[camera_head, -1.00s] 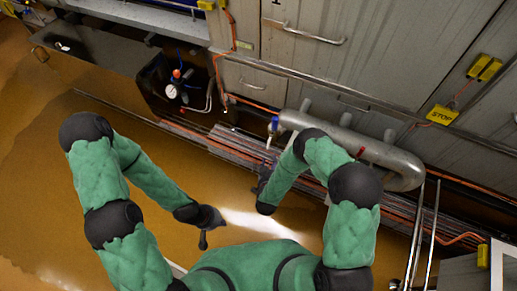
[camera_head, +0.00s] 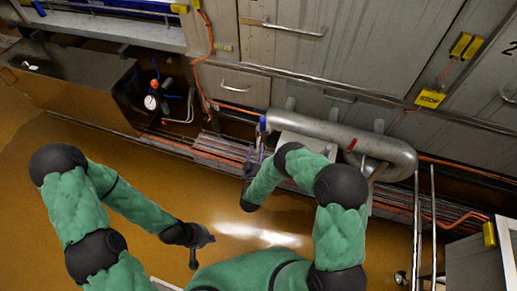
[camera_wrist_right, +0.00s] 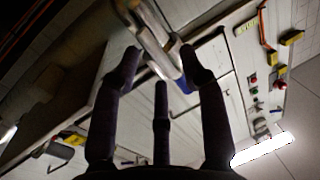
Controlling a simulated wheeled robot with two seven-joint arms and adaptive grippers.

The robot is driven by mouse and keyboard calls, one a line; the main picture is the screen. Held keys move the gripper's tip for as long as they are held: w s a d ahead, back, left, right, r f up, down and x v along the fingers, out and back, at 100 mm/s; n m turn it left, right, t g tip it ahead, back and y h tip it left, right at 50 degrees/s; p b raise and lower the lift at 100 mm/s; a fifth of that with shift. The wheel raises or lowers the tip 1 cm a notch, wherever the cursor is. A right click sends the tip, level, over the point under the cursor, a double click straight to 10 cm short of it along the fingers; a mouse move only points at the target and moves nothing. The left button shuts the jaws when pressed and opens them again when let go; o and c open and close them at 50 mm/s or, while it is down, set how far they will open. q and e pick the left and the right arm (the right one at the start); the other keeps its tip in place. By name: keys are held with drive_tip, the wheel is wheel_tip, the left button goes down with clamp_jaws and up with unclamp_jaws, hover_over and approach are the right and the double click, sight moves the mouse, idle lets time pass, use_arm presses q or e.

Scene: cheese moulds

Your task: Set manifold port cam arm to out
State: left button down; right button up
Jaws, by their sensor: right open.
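The manifold is a thick grey metal pipe (camera_head: 335,131) along the front of the grey cabinets. A blue part (camera_head: 262,124) sits at its left end, with a thin pale metal piece hanging below; I cannot tell whether this is the cam arm. My right gripper (camera_head: 251,158) is just below that blue part in the head view. In the right wrist view, its dark fingers (camera_wrist_right: 163,70) are spread open, with a metal piece (camera_wrist_right: 152,35) and a blue part (camera_wrist_right: 183,84) beyond and between them. Contact is unclear. My left gripper (camera_head: 200,244) hangs low over the floor, its fingers too small to judge.
A pressure gauge (camera_head: 151,102) with blue and red fittings stands left of the pipe. Orange hoses and metal rails run along the floor edge. Upright metal rods (camera_head: 416,225) stand at the right. The brown floor (camera_head: 110,150) at the left is open.

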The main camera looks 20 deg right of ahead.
drive_tip(key=shift+b+x, duration=0.3)
drive_tip(key=shift+x, duration=1)
drive_tip(key=shift+c, duration=0.3)
clamp_jaws()
